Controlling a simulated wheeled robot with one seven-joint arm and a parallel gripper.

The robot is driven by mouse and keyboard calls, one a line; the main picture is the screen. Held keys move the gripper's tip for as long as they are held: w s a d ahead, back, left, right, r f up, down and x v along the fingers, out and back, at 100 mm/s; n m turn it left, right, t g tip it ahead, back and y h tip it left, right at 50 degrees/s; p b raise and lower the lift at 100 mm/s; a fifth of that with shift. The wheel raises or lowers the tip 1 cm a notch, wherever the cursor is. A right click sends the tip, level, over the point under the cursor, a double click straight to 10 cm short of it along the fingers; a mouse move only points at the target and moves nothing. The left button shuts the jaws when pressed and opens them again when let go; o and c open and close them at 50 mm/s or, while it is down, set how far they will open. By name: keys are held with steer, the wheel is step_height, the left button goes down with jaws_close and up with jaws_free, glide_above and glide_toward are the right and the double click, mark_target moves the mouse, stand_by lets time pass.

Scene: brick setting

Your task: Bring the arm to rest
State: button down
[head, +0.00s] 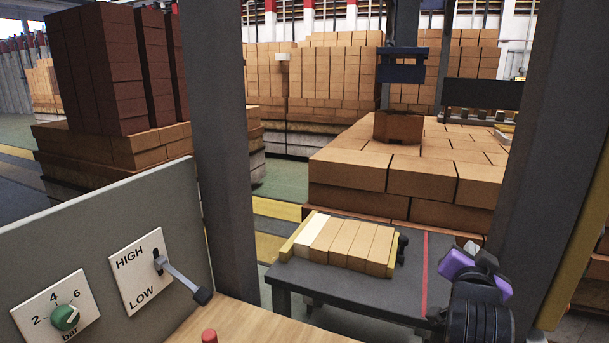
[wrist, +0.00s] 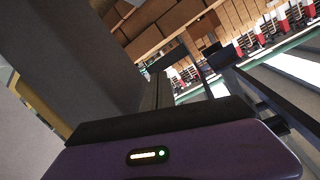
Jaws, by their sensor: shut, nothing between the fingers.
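My gripper (head: 474,250) is at the lower right of the head view, above the right side of a dark table, with its purple and black body tilted. In the wrist view, my gripper (wrist: 157,78) shows its purple housing and dark fingers. The fingers are together with nothing between them.
The dark table (head: 408,296) has a red line and a row of bricks (head: 345,243) between yellow end pieces. A grey post (head: 228,150) and another at right (head: 545,150) flank it. A panel (head: 100,250) with a lever (head: 185,280) stands left. Brick stacks (head: 420,180) lie behind.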

steer(key=s+a+f+n+y, duration=0.2)
steer(key=s+a+f+n, duration=0.1)
steer(key=s, duration=1.3)
steer(key=s+a+f+n+y, duration=0.3)
steer(key=s+a+f, duration=0.3)
steer(key=s, duration=1.1)
steer(key=s+a+f+n+y, duration=0.3)
steer(key=s+f, duration=0.4)
steer(key=s, duration=1)
steer(key=shift+a+f+n, duration=0.3)
steer(key=shift+a+n, duration=0.4)
steer(key=shift+a, duration=0.2)
